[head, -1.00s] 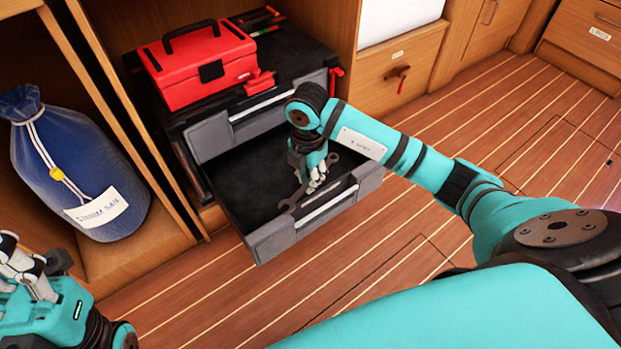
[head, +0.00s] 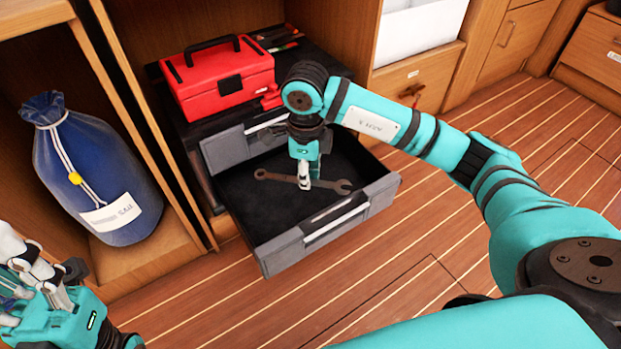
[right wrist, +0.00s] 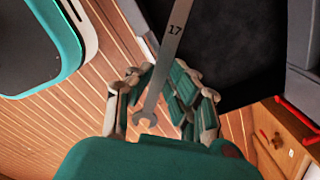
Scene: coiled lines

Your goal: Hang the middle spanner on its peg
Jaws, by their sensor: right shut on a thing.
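A dark grey spanner (head: 280,178) shows in the head view, lying nearly crosswise over the open drawer (head: 285,252). My right gripper (head: 304,184) points down and is shut on the spanner near its middle. In the right wrist view the spanner (right wrist: 168,62) bears the number 17 and runs between the fingers (right wrist: 165,95), with an open jaw end near the palm. My left gripper (head: 40,285) is at the lower left, cut by the frame edge; its finger state is unclear. No peg can be made out.
A red toolbox (head: 218,78) stands on the dark cabinet above the drawer. A blue bag (head: 95,170) stands in the left compartment. A wooden drawer front (head: 415,82) with a handle is at the right. The plank floor (head: 400,230) is clear.

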